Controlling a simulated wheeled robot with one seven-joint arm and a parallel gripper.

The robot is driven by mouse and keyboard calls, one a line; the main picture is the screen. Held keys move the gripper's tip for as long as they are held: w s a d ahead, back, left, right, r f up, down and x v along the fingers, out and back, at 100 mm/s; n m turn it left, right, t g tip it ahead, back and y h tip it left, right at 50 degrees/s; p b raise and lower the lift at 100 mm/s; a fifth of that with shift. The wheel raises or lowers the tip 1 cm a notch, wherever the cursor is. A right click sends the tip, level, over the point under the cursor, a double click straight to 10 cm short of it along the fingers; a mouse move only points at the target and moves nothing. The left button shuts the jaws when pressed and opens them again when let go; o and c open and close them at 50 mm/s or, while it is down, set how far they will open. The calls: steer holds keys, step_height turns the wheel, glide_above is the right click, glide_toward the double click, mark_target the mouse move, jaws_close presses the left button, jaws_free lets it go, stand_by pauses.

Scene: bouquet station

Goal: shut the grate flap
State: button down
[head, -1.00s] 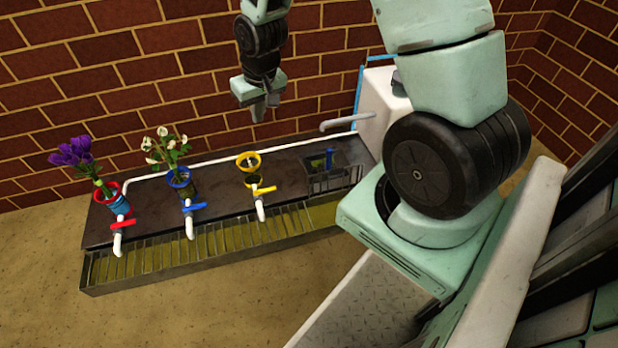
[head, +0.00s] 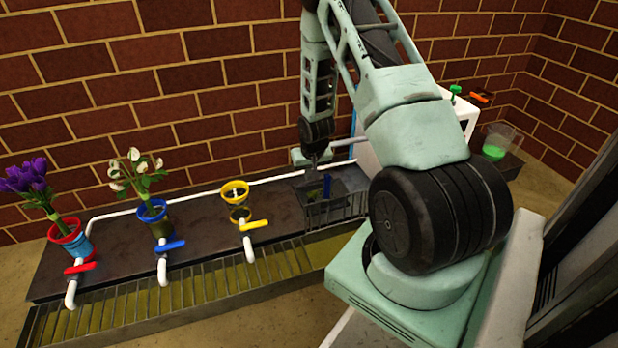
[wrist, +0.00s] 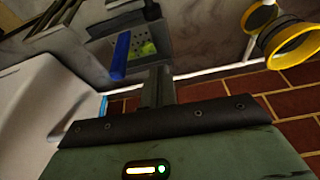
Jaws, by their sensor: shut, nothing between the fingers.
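A dark grated box with a slatted front (head: 332,212) sits at the right end of the dark counter. In the wrist view the blue handle (wrist: 120,55) stands over a grey panel (wrist: 138,28) with a greenish patch. I take this as the grate flap; how far it stands open I cannot tell. My gripper (head: 314,166) is shut and empty, pointing down just above the back of the box. In the wrist view its closed fingers (wrist: 158,84) are beside the handle, apart from it in the picture.
A yellow-rimmed holder (head: 235,190) stands left of the box. Further left are a blue pot (head: 155,212) with white flowers and a red-rimmed pot (head: 72,240) with purple ones. A white pipe (head: 270,180) runs along the back. A white cabinet (wrist: 35,110) is close by.

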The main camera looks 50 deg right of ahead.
steer(key=b+x, duration=0.4)
steer(key=x, duration=0.4)
steer(key=shift+f+b, duration=0.25)
steer(key=shift+b, duration=0.1)
steer(key=shift+s+a+r+b, duration=0.25)
steer(key=shift+s+a+b, duration=0.3)
steer(key=shift+s, duration=0.3)
steer(key=shift+s+a+r+b, duration=0.2)
steer(key=shift+s+a+b, duration=0.25)
steer(key=shift+s+a, duration=0.35)
steer(key=shift+s+d, duration=0.1)
steer(key=shift+d, duration=0.1)
